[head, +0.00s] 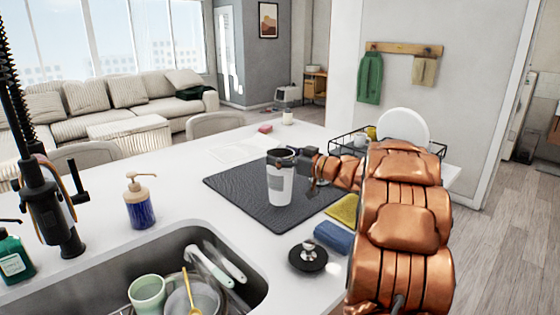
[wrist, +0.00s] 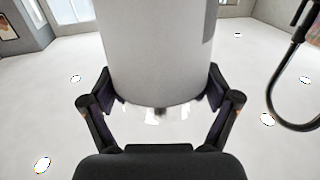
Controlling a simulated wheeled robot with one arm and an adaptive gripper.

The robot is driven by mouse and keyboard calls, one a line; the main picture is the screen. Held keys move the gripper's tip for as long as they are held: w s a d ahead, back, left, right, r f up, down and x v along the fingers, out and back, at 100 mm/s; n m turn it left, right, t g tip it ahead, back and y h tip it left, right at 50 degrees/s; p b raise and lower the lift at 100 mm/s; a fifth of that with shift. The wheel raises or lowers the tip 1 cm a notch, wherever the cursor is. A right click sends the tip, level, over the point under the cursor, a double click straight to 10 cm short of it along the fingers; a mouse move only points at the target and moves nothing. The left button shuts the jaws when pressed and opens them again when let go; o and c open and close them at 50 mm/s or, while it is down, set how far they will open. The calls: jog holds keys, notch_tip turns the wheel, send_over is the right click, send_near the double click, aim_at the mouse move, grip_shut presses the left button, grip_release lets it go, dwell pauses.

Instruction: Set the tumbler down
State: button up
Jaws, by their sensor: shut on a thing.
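The tumbler (head: 280,186) is white with a grey patch and a dark rim, and it is upright over the dark drying mat (head: 235,184). I cannot tell whether its base touches the mat. My gripper (head: 298,158) reaches in from the right and is shut on the tumbler near its top. In the wrist view the tumbler (wrist: 155,50) fills the space between the two fingers of my gripper (wrist: 160,88), with a finger against each side. The far side of the tumbler is hidden.
The sink (head: 190,290) with dishes is at the front left, near a soap dispenser (head: 139,205). A black round stopper (head: 308,257), a blue cloth (head: 334,237) and a yellow cloth (head: 343,209) lie right of it. A dish rack (head: 345,147) stands behind. The mat's left part is bare.

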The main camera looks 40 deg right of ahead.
aim_at(279, 150)
jog(key=shift+w+d+p, duration=0.15)
jog(key=shift+w+d, duration=0.3)
jog(key=shift+w, duration=0.4)
jog(key=shift+w+d+p, duration=0.15)
jog(key=shift+w+d, duration=0.3)
jog(key=shift+w, duration=0.35)
jog(key=shift+f, duration=1.9)
jog(key=o, duration=1.6)
jog(key=shift+f, duration=0.1)
jog(key=b+v, duration=0.1)
jog(key=v, duration=1.1)
jog(key=shift+w, duration=0.1)
